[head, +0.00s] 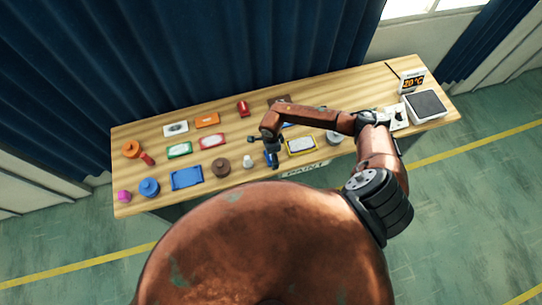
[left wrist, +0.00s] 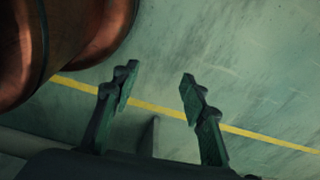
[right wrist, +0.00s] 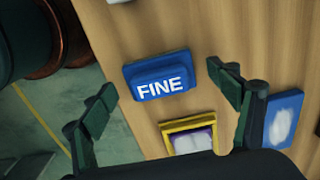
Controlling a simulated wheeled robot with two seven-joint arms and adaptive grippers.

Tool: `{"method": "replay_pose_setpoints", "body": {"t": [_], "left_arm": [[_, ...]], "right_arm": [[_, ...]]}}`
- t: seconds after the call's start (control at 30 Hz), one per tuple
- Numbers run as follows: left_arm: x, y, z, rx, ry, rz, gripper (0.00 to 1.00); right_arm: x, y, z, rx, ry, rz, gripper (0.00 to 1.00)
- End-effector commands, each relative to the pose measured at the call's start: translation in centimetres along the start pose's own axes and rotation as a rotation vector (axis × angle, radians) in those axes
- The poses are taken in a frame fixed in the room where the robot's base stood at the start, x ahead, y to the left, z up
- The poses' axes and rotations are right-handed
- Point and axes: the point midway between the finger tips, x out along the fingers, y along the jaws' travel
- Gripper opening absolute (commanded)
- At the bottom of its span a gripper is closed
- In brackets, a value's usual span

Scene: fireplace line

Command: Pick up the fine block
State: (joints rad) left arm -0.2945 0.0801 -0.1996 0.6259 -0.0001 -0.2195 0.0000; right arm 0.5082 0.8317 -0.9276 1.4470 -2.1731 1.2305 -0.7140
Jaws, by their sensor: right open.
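The fine block (right wrist: 158,76) is a blue block with white FINE lettering. It lies on the wooden table near its front edge. In the head view the block (head: 269,158) shows only partly, beside and below my right gripper (head: 265,147). In the right wrist view my right gripper (right wrist: 160,88) is open and empty, with its fingers on either side of the block in the picture; I cannot tell the height between them. My left gripper (left wrist: 158,85) is open and empty over the green floor. It does not show in the head view.
A yellow-framed tray (right wrist: 190,137) and a blue item with a white patch (right wrist: 284,117) lie close to the block. A brown round piece (head: 221,165), a white piece (head: 248,161) and a blue tray (head: 187,178) stand to the left. A scale (head: 425,105) stands far right.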

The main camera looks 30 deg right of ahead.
Motion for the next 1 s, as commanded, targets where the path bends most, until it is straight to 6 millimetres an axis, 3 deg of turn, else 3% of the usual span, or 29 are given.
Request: {"method": "replay_pose_setpoints", "body": {"t": [0.17, 0.5, 0.8, 1.0], "left_arm": [[0.1, -0.1, -0.6, 0.001, 0.008, -0.001, 0.40], [0.0, 0.1, 1.5, -0.003, -0.019, 0.001, 0.40], [0.0, 0.1, 1.3, -0.002, -0.018, 0.001, 0.40], [0.0, 0.1, 0.8, -0.001, -0.011, 0.001, 0.40]], "right_arm": [[0.0, 0.0, 0.0, 0.000, 0.000, 0.000, 0.81], [0.0, 0.0, 0.0, 0.000, -0.001, 0.000, 0.57], [0.0, 0.0, 0.0, 0.000, -0.001, 0.000, 0.36], [-0.1, 0.0, 0.0, 0.000, -0.001, 0.000, 0.36]]}}
